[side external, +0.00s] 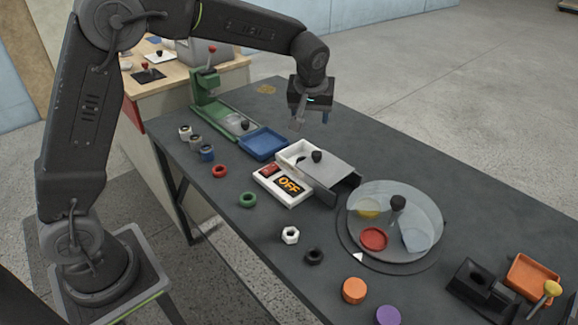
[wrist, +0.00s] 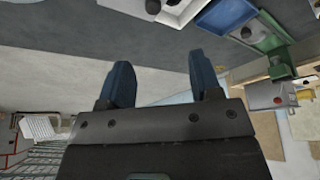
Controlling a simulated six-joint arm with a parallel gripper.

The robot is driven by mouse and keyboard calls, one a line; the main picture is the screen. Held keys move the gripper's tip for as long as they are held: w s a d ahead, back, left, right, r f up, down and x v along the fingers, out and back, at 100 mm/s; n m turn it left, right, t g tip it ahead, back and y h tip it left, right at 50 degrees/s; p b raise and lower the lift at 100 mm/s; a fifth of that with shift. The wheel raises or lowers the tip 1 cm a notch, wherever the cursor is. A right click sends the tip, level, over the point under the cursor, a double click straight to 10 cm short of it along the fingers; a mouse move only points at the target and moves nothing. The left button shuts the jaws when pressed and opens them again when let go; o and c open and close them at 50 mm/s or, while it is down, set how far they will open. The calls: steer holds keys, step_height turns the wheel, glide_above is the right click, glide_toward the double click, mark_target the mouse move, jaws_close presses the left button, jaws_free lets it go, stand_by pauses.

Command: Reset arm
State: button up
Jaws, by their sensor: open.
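My gripper (side external: 311,120) hangs in the air above the dark table (side external: 200,253), over the area behind the white tray (side external: 296,152). It points down, and its fingers are apart with nothing seen between them. In the wrist view, my gripper (wrist: 162,85) shows two blue fingers spread wide with an empty gap. My arm reaches over from the left of the side view.
A round clear-covered turntable (side external: 393,222) stands to the right. Several rings, nuts and round blocks lie along the near edge. An orange tray (side external: 531,274) is at far right.

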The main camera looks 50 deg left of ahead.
steer(key=s+d+r+m+t+h, duration=0.1)
steer(key=s+r+m, duration=0.5)
steer(key=s, duration=1.1)
steer(key=s+d+m+t+h, duration=0.1)
steer(key=s+m, duration=0.1)
steer(key=s, duration=1.2)
steer(key=shift+d+f+h, duration=0.2)
steer(key=shift+d+h, duration=0.2)
